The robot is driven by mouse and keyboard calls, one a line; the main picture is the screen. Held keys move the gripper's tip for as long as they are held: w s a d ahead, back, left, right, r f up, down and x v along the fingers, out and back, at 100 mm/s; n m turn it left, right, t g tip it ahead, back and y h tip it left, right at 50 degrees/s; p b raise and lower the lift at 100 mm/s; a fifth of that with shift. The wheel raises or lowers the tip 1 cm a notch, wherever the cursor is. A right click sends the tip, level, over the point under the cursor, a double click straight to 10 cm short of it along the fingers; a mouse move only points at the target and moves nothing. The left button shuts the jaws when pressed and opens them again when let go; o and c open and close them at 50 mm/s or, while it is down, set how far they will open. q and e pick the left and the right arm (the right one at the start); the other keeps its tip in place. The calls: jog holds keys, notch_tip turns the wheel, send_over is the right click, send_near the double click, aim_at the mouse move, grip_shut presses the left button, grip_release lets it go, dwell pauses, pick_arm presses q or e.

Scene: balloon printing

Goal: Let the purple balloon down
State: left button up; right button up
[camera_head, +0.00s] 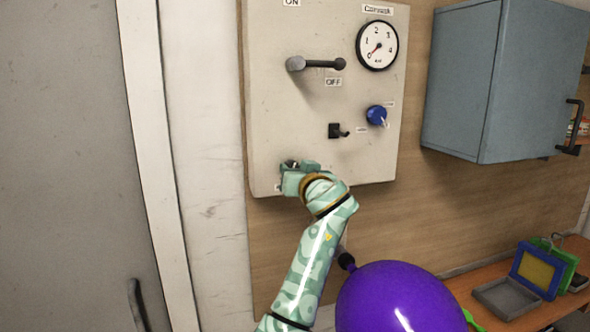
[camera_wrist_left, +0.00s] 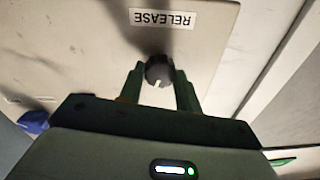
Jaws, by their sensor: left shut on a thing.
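The purple balloon (camera_head: 400,300) is large and round at the bottom of the head view, its lower part cut off by the frame. Its neck sits at a black nozzle (camera_head: 346,262). My left gripper (camera_head: 298,168) is at the lower left of the control panel (camera_head: 300,115). In the left wrist view, its fingers (camera_wrist_left: 160,85) are closed around a dark round release knob (camera_wrist_left: 159,70) with a white mark, beside a label reading RELEASE (camera_wrist_left: 163,18). The head view mostly hides this knob behind the gripper. My right gripper is not in view.
The panel has a lever (camera_head: 318,64) lying horizontally by OFF, a gauge (camera_head: 377,46) with its needle near 0, a blue knob (camera_head: 376,115) and a small black switch (camera_head: 337,131). A blue cabinet (camera_head: 465,85) hangs right. Frames and trays stand on a wooden bench (camera_head: 480,300).

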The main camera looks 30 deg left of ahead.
pick_arm(q)
jog(key=m+p, duration=0.8)
jog(key=m, duration=0.6)
jog(key=shift+m+t, duration=0.3)
dwell(0.4)
jog(key=o, duration=1)
jog(key=shift+h, duration=0.3)
jog(key=shift+f, duration=0.1)
